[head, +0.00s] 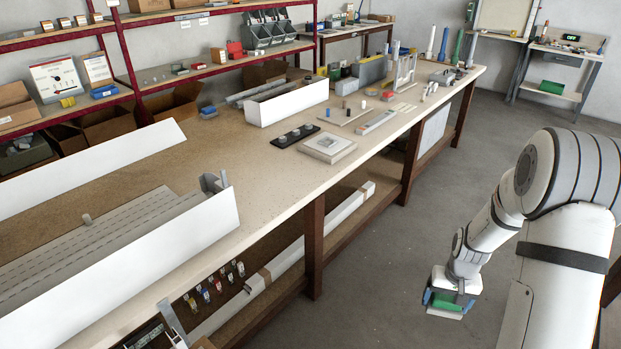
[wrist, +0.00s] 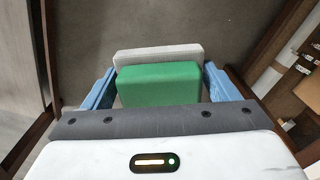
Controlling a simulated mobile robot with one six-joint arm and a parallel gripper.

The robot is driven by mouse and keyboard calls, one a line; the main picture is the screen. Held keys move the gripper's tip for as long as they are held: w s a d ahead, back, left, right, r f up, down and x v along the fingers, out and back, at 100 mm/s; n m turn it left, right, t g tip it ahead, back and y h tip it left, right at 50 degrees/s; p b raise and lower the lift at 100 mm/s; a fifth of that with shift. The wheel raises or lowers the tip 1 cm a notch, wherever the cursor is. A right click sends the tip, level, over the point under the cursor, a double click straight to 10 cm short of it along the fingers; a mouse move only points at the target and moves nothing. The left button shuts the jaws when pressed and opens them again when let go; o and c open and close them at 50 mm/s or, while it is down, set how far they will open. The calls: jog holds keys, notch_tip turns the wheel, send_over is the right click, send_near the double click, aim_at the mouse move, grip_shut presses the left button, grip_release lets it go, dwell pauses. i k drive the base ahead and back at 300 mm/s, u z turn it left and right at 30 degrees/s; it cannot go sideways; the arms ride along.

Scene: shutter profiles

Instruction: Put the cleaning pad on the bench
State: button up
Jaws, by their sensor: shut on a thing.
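The cleaning pad (wrist: 158,84) is a green block with a pale grey layer on its far side. My gripper (wrist: 160,88) is shut on it, with a blue finger on each side. In the head view my gripper (head: 448,302) holds the pad (head: 446,300) low over the grey floor, to the right of the bench and below its top. The bench (head: 235,160) has a long speckled beige top on dark wooden legs and runs from the lower left to the back.
White profile trays (head: 140,265) fill the near end of the bench. A black strip (head: 295,136), a grey square box (head: 327,147) and a white tray (head: 287,103) stand mid-bench. Bare top lies left of the strip. A long white profile (head: 290,262) lies on the lower shelf.

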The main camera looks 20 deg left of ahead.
aim_at(269, 188)
jog(key=z, duration=0.25)
jog(key=i, duration=1.2)
jog(key=z, duration=0.1)
